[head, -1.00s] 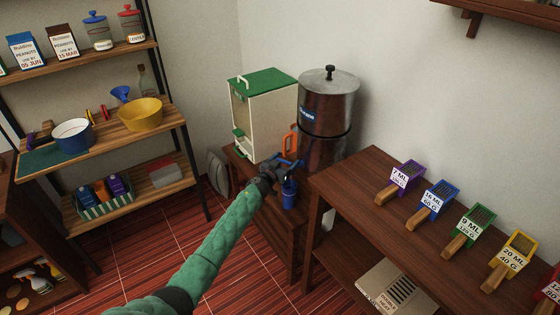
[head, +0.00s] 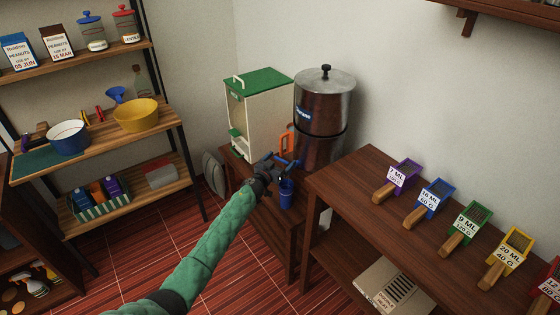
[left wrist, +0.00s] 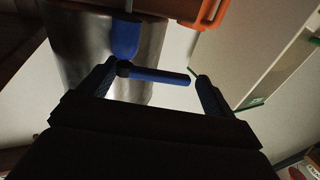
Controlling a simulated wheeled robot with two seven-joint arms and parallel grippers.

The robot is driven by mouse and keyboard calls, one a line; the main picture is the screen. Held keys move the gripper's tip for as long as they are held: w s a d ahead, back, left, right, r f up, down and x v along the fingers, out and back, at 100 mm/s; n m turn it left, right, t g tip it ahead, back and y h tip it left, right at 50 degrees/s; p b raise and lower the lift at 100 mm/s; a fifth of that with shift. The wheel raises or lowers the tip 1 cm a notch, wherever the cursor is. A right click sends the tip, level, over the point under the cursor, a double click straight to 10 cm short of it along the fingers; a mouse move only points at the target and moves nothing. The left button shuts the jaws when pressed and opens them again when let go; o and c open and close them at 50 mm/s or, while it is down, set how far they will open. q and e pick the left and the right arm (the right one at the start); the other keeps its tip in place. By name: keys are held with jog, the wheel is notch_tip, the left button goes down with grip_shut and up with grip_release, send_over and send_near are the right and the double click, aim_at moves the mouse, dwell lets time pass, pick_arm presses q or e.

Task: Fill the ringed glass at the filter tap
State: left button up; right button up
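My left gripper (head: 276,168) is at the tap, just above and left of the tumbler. In the left wrist view my gripper (left wrist: 157,85) is open. The blue tap lever (left wrist: 160,76) lies between its fingers, with gaps visible at both sides. The tap's spout is hidden. My right gripper is not in view.
A cream dispenser with a green lid (head: 258,110) stands left of the filter. An orange handle (head: 286,143) is between them, close to my gripper. A wooden table (head: 385,235) with several labelled scoops is at the right. Shelves (head: 100,150) are at the left.

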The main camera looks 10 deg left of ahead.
aim_at(280, 161)
pick_arm(q)
jog(key=v, duration=0.5)
jog(key=shift+s+a+f, duration=0.1)
jog(key=shift+s+a, duration=0.05)
jog(key=shift+v, duration=0.9)
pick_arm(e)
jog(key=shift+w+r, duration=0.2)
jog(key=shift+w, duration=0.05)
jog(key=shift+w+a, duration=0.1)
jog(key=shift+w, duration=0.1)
